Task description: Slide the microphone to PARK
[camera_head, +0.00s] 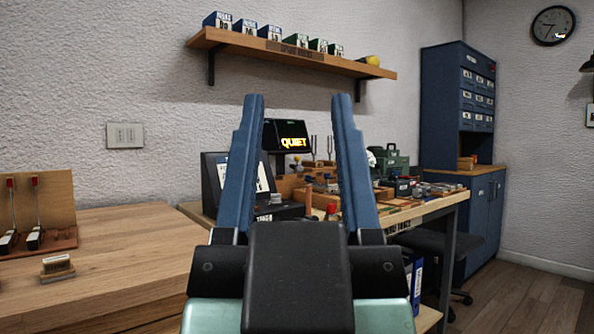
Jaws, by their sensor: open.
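My gripper (298,100) points away from the camera in the middle of the view, with two blue fingers well apart and nothing between them. Beyond it is a crowded workbench (456,196). I cannot make out a microphone or a PARK mark; the bench items are small and partly hidden behind the fingers. A dark display (291,136) reading QUIET in yellow stands at the back of the bench, seen between the fingers.
A wooden table (120,245) at the left holds a small brush-like block (57,265) and a wooden stand (45,205) with red-topped parts. A shelf (300,52) of small boxes hangs above. A blue cabinet (457,110) stands at the right. Floor (530,300) shows clear at lower right.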

